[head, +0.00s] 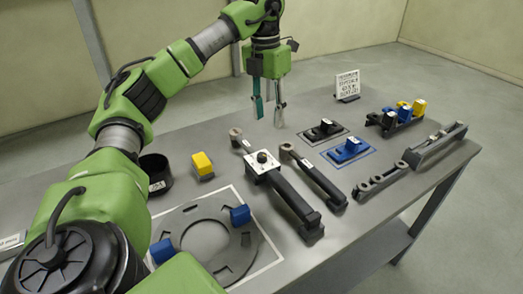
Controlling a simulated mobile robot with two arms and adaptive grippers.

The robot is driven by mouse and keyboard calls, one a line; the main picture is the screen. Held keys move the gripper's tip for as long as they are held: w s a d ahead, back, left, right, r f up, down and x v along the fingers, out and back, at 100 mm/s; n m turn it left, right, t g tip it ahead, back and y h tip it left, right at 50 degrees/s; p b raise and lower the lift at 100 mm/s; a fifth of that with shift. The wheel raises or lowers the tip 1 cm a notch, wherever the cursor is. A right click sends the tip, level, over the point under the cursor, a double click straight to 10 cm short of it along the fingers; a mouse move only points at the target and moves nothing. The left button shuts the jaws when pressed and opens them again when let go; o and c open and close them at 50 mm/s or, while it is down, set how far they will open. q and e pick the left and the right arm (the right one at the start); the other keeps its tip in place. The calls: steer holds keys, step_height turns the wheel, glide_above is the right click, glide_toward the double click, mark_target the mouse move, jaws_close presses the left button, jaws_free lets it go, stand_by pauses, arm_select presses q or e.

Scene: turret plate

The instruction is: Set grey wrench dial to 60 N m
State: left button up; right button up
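Two long dark-grey wrench-like tools lie side by side on the table. The left one (291,201) has a square block with a small round knob (262,157) on top and a round head at its far end. The right one (318,178) has a ring-shaped head and a small pale label. I cannot tell which is the grey wrench, and no dial reading is legible. My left gripper (269,119) points down above the table, beyond the wrench heads. Its fingers are apart with nothing between them. My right gripper is not in view.
A grey ring plate (205,248) with blue blocks lies front left, near a yellow block (203,165) and black cup (157,173). Black (323,130) and blue (349,150) labelled pieces lie right of the wrenches. A rack (435,149) stands near the right edge; a sign (347,86) stands behind.

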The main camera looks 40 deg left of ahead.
mark_target(262, 155)
arm_select(q)
steer(key=f, duration=0.4)
steer(key=a+f, duration=0.1)
steer(key=f, duration=0.3)
steer(key=s+f, duration=0.1)
steer(key=f, duration=0.4)
steer(key=shift+a+p, duration=0.25)
steer(key=shift+p, duration=0.15)
jaws_close()
